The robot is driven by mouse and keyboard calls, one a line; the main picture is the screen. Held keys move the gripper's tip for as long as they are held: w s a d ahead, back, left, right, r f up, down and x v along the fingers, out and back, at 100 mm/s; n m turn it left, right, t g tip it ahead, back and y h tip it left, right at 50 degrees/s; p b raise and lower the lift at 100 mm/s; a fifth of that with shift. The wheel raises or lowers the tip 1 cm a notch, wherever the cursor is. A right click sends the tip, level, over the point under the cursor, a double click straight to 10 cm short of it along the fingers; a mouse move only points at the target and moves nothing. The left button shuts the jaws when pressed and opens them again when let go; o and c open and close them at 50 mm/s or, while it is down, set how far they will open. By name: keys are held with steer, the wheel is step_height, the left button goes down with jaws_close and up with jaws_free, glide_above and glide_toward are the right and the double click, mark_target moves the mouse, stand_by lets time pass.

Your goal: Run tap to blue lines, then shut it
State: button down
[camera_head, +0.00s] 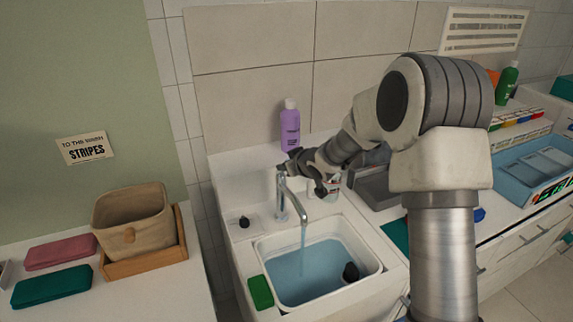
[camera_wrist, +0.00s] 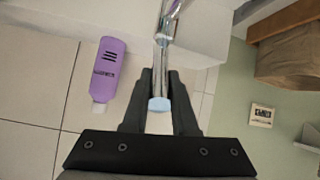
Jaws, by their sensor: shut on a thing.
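The chrome tap (camera_head: 301,211) stands at the back of the sink, and a stream of water runs from its spout into the white basin (camera_head: 262,247). Bluish water (camera_head: 305,275) stands in the basin. I cannot make out any blue lines on its walls. My gripper (camera_head: 284,169) is at the top of the tap. In the wrist view, my gripper (camera_wrist: 160,80) has its two dark fingers closed around the tap's lever (camera_wrist: 158,104), which has a pale blue end. The tap body (camera_wrist: 166,35) extends beyond the fingertips.
A purple bottle (camera_head: 290,128) stands behind the tap, close to my arm. A green sponge (camera_head: 260,291) lies on the basin's left rim. A dark round thing (camera_head: 351,271) is in the basin. A beige basket (camera_head: 130,220) stands on the left counter; a blue tray (camera_head: 535,168) is at right.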

steer(key=c, duration=0.7)
jaws_free()
steer(key=shift+s+r, duration=0.1)
steer(key=p+v, duration=0.3)
steer(key=v, duration=1.4)
steer(key=shift+s, duration=0.1)
